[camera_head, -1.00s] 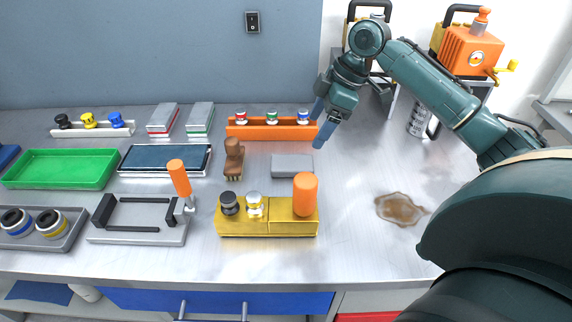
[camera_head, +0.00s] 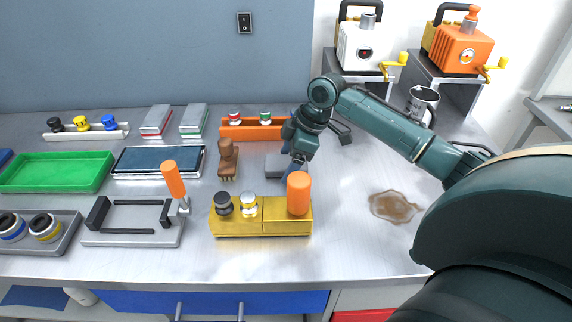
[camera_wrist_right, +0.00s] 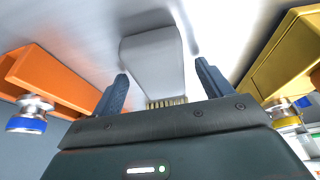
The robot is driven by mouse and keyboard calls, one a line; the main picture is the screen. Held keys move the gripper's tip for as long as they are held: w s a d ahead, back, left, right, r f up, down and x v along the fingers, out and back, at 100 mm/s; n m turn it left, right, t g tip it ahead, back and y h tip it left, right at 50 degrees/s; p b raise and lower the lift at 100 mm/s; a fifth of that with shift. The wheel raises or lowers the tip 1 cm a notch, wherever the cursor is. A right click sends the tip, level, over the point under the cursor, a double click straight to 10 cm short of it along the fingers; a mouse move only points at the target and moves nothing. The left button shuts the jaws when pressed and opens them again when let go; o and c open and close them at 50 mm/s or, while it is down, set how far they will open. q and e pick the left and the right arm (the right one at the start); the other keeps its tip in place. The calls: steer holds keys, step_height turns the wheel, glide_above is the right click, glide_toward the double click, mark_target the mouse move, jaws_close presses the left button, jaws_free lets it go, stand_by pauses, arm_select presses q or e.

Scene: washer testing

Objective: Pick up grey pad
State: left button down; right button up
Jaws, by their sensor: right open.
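In the right wrist view the pad (camera_wrist_right: 152,58) shows between the two spread blue fingers of my right gripper (camera_wrist_right: 162,78). The gripper is open, and nothing is clamped in it. I cannot tell whether its fingers touch the pad. My left gripper is not in view.
An orange rack (camera_head: 240,132) with capped parts stands behind the pad, and it also shows in the right wrist view (camera_wrist_right: 45,75). An orange cylinder (camera_head: 298,195) rises from the yellow block, close to the gripper. A brown spill (camera_head: 395,207) lies on clear bench at right.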

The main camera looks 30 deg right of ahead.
mark_target(289, 161)
steer(key=shift+f+p, duration=0.2)
steer(key=shift+p, duration=0.2)
steer(key=shift+c, duration=0.2)
stand_by(0.3)
steer(key=c, duration=1)
step_height(289, 161, up, 10)
steer(key=shift+r, duration=0.25)
steer(key=o, duration=0.4)
steer(key=c, duration=0.3)
steer(key=shift+c, duration=0.2)
